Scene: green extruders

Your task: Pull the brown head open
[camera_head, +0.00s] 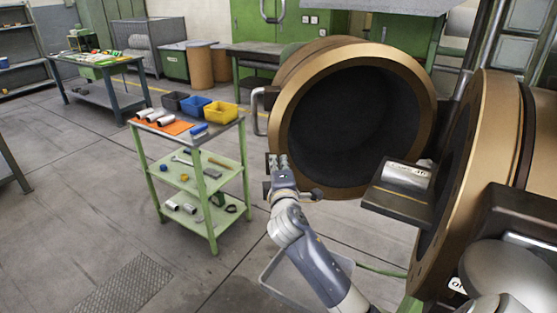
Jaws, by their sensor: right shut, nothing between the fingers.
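The brown head (281,118) is a large round bronze-coloured ring with a dark hollow inside. It stands swung away from the extruder body (468,190) at the right, with a wide gap between them. A light curved handle (257,112) sits on the head's left side. My right gripper (278,161) is at the lower left edge of the head, below the handle, and is shut with nothing in it. Whether its fingertips touch the rim I cannot tell. My left gripper is not in view.
A green trolley (212,143) with bins, tools and metal parts stands to the left. A dark block (400,190) juts out between the head and the body. A workbench (100,66) stands far left. A grey tray (283,279) is beneath my arm. Floor at lower left is clear.

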